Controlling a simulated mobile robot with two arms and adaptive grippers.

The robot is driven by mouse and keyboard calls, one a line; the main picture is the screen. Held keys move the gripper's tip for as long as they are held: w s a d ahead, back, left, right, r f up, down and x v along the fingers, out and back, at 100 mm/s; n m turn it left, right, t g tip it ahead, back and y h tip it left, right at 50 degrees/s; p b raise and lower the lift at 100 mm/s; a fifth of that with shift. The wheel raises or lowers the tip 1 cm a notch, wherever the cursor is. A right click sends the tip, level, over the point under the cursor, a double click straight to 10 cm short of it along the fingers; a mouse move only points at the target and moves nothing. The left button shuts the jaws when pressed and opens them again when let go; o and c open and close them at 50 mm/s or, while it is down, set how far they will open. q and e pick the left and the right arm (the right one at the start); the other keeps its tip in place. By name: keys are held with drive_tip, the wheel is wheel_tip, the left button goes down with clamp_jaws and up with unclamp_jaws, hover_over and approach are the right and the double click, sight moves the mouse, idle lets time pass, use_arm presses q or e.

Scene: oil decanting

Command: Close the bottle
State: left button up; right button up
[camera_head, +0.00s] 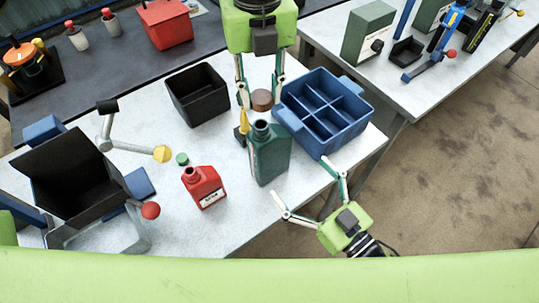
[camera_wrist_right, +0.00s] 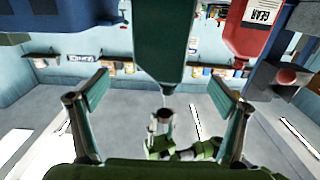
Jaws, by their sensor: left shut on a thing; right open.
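The dark green bottle (camera_head: 270,157) stands upright on the light table, its neck open and bare on top. A red bottle (camera_head: 206,188) with an open neck stands left of it. A small green cap (camera_head: 182,159) lies on the table behind the red bottle. My left gripper (camera_head: 261,100) reaches down from the back and is shut on a round brown cap (camera_head: 262,99), just behind the green bottle's neck. My right gripper (camera_head: 308,191) is open and empty at the table's front edge, apart from the green bottle. The right wrist view shows the green bottle (camera_wrist_right: 164,40) beyond its spread fingers.
A blue divided crate (camera_head: 290,118) stands right of the green bottle. A black bin (camera_head: 198,97) is behind left. A black open box (camera_head: 75,180) and a lever with a yellow knob (camera_head: 162,154) stand at the left. Bare table lies in front of the bottles.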

sight(277, 152)
use_arm(q)
drive_tip(key=shift+w+a, duration=0.2)
drive_tip(key=shift+w, duration=0.05)
use_arm(e)
drive_tip(key=x, duration=1.2)
use_arm(q)
drive_tip(key=shift+d, duration=0.1)
use_arm(e)
drive_tip(key=c, duration=1.7)
use_arm(q)
drive_tip(key=shift+f, duration=2.55)
drive_tip(key=shift+f, duration=0.9)
drive_tip(key=shift+f, duration=0.55)
